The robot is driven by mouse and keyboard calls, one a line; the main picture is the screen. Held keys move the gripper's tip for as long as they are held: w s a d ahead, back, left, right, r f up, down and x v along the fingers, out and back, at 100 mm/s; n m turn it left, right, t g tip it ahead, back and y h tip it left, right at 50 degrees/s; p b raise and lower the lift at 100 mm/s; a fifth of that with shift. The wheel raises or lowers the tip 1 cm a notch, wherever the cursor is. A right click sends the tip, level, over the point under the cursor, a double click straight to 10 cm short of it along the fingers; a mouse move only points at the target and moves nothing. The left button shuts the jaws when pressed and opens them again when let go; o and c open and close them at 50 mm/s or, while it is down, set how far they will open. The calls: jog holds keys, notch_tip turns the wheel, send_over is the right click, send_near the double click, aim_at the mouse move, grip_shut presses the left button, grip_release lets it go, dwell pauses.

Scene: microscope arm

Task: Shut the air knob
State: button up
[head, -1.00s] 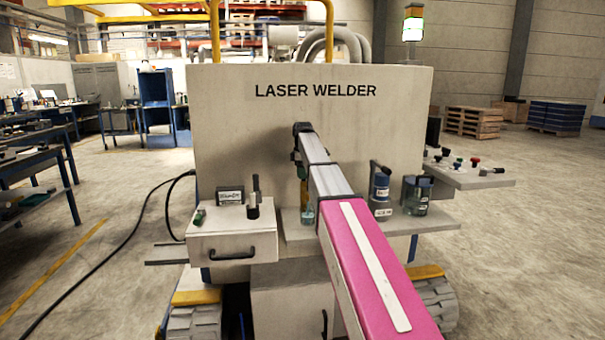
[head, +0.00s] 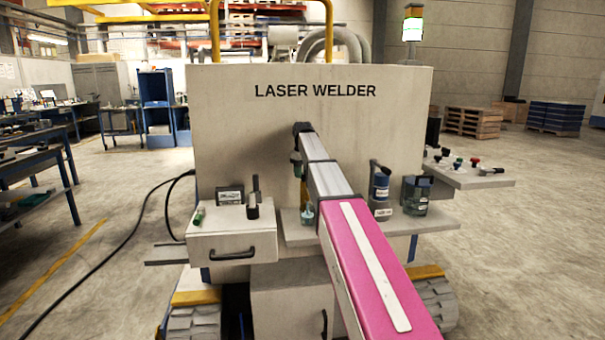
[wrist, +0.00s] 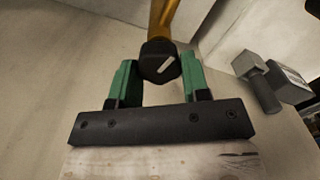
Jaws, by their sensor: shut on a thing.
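In the head view my arm reaches to the welder's front panel (head: 250,130). The knob is hidden there behind the arm, and only a bit of green finger shows at the arm's end.
Grey blocks (wrist: 262,85) show at right in the wrist view.

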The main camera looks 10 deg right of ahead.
aim_at(304, 173)
jog(key=m, duration=0.7)
jog(key=shift+d, duration=0.2)
jog(key=m, duration=0.4)
jog(key=shift+d+m, duration=0.1)
jog(key=shift+m, duration=2)
jog(key=o, duration=0.9)
jog(key=shift+o, duration=0.2)
jog(key=shift+r, duration=0.1)
notch_tip(304, 173, up, 11)
jog(key=shift+s+f, duration=0.1)
jog(key=shift+f, duration=0.1)
